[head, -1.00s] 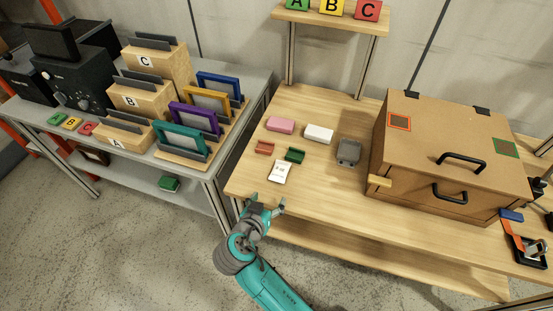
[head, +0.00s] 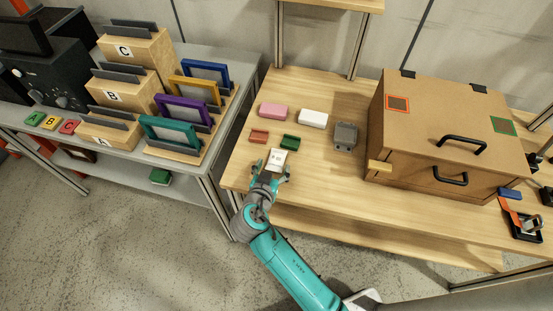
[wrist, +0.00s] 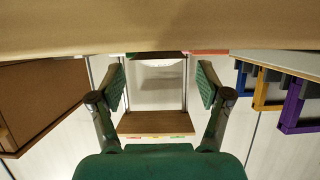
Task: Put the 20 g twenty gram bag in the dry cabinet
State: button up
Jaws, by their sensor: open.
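A small white bag (head: 278,157) with dark print too small to read lies on the wooden table (head: 330,185), near its front left edge. My gripper (head: 271,176) is open at the front edge, with its fingertips at the bag's near end. In the wrist view my gripper (wrist: 161,85) shows nothing clearly held between its spread fingers. A pale shape beyond them may be the bag. The brown cabinet (head: 440,115) stands on the table's right side, its top and front closed, with black handles. It also shows in the wrist view (wrist: 40,95).
Around the bag lie a red block (head: 259,137), a green block (head: 291,142), a pink block (head: 273,111), a white block (head: 313,119) and a grey case (head: 345,136). A grey side table (head: 205,160) with coloured frames stands left. Bare table lies between bag and cabinet.

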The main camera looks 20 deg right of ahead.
aim_at(275, 161)
jog(key=shift+x, duration=1.75)
jog(key=shift+r, duration=0.1)
jog(key=c, duration=1.1)
jog(key=shift+r, duration=0.1)
notch_tip(275, 161, up, 10)
jog(key=shift+f, duration=0.1)
jog(key=w+f+n+y, duration=0.1)
jog(key=w, duration=0.1)
jog(key=w+f+n+t+y, duration=0.1)
jog(key=w+y, duration=0.1)
jog(key=w, duration=0.1)
jog(key=w+f+n+t+y, duration=0.1)
jog(key=w+f+n, duration=0.1)
jog(key=shift+w+a+f, duration=0.1)
jog(key=shift+w+a, duration=0.1)
jog(key=shift+a, duration=0.15)
jog(key=w+n+y, duration=0.1)
jog(key=w+y, duration=0.1)
jog(key=w, duration=0.1)
jog(key=w+n+y, duration=0.1)
jog(key=shift+w+d+f+n+t, duration=0.2)
jog(key=shift+w+d+n+t, duration=0.05)
jog(key=shift+d+n+t, duration=0.05)
jog(key=shift+w+d+r+n+y, duration=0.15)
jog(key=shift+w+d+n+y, duration=0.2)
jog(key=shift+w+y, duration=0.25)
jog(key=shift+w, duration=0.1)
